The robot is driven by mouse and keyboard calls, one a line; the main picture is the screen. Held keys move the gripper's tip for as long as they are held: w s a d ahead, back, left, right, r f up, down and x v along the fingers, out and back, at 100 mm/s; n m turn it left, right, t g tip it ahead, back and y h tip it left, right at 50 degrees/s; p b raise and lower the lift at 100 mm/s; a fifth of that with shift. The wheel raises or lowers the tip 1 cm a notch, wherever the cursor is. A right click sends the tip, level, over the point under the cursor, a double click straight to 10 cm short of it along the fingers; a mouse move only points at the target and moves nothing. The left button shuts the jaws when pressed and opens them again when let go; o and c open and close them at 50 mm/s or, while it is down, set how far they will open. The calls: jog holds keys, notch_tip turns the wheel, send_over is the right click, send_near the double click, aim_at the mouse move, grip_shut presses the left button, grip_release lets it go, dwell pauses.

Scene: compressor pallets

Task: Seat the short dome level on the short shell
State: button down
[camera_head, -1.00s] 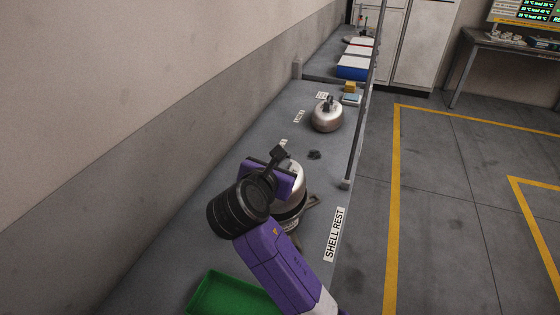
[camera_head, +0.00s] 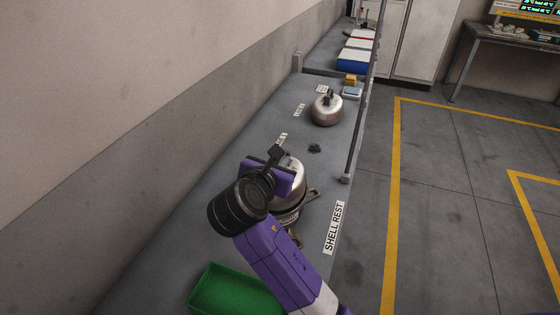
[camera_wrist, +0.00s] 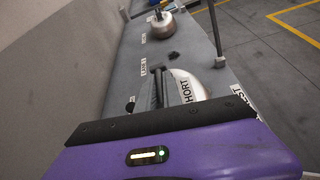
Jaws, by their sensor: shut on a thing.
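The short dome (camera_head: 293,176) is a silver rounded cap, partly hidden behind my gripper (camera_head: 272,177). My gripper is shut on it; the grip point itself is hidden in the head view. In the wrist view, the dark fingers (camera_wrist: 158,93) stand against a silver curved surface with a white label partly reading "HORT". I cannot tell whether the dome touches the shell or lies level, because my arm covers the near side.
Another silver dome-shaped unit (camera_head: 327,109) with a dark top fitting stands farther along the grey bench. A green tray (camera_head: 232,290) is at the near end. A small dark part (camera_head: 315,148) lies between. A rail post (camera_head: 360,110) runs along the right edge; the wall bounds the left.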

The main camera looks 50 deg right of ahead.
jog(key=shift+f, duration=0.65)
dwell(0.8)
jog(key=c, duration=1.4)
grip_release()
jog(key=shift+c, duration=0.2)
jog(key=shift+f, duration=0.15)
jog(key=shift+v, duration=3.95)
jog(key=shift+d, duration=0.1)
